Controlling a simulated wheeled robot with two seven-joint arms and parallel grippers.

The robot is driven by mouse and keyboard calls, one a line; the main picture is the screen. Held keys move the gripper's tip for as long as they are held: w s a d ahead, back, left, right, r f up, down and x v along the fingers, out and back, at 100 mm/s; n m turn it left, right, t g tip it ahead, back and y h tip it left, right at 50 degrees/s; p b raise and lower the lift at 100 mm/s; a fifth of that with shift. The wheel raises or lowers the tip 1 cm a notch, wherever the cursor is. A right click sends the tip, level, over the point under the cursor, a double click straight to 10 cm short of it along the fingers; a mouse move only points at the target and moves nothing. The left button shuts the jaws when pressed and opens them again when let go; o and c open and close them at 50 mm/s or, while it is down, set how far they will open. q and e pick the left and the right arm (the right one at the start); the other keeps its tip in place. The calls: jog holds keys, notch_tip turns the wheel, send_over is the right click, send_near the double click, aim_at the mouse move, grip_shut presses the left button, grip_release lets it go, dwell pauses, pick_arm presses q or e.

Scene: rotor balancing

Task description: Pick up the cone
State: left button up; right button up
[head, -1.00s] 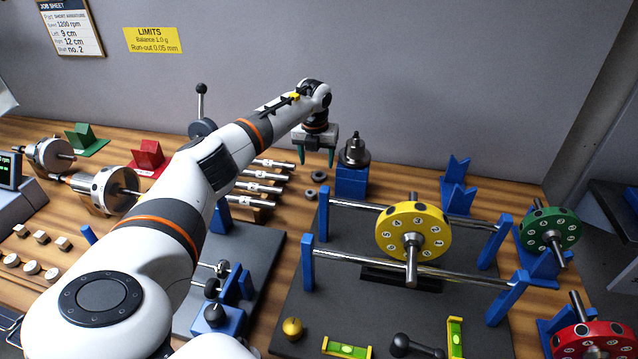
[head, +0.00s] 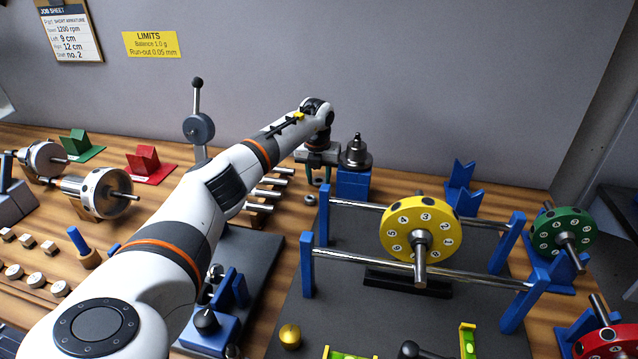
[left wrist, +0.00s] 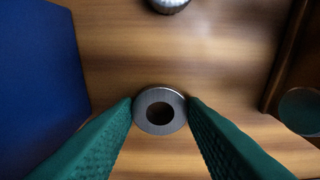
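The cone appears to be a small grey ring-like metal piece with a dark central hole (left wrist: 160,111), seen end-on in the left wrist view. My left gripper (head: 318,178) is low over the wooden table, just left of a blue block. In the left wrist view its two green fingers (left wrist: 160,108) meet opposite sides of the piece, with no visible gap. In the head view the piece between the fingers is mostly hidden. My right gripper is not in view.
A similar small metal piece (head: 309,199) stands close by. The blue block (head: 353,184) carries a stepped metal part (head: 357,152) right beside the gripper. Several steel rods (head: 268,194) lie to the left. A yellow disc (head: 398,228) rests on rails in front.

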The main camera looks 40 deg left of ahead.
pick_arm(q)
jog(key=c, duration=0.5)
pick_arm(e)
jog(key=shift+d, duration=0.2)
